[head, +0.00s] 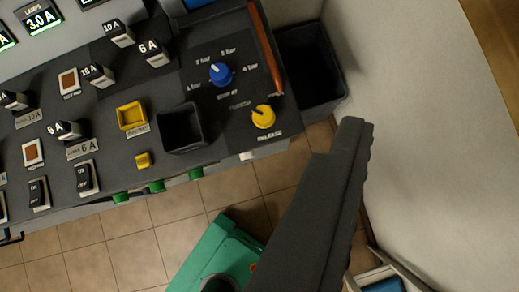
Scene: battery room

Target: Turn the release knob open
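The yellow round knob (263,117) sits near the lower right corner of the dark control panel (213,110). Its pointer is dark, and the label below it is too blurred to read surely; it may be the release knob. A blue knob (220,73) with a bar scale sits above and to the left of it. My gripper (346,135) is a dark grey shape reaching up from the bottom, its tip right of the yellow knob and apart from it in the picture. Only one finger outline shows clearly, so its opening is hidden.
An empty black cup (180,129) and a yellow tray (132,115) are left of the knob. A reddish-brown bar (267,53) runs along the panel's right edge. A black bin (307,75) stands beyond it, near a pale wall (430,110). Tiled floor (135,255) lies below.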

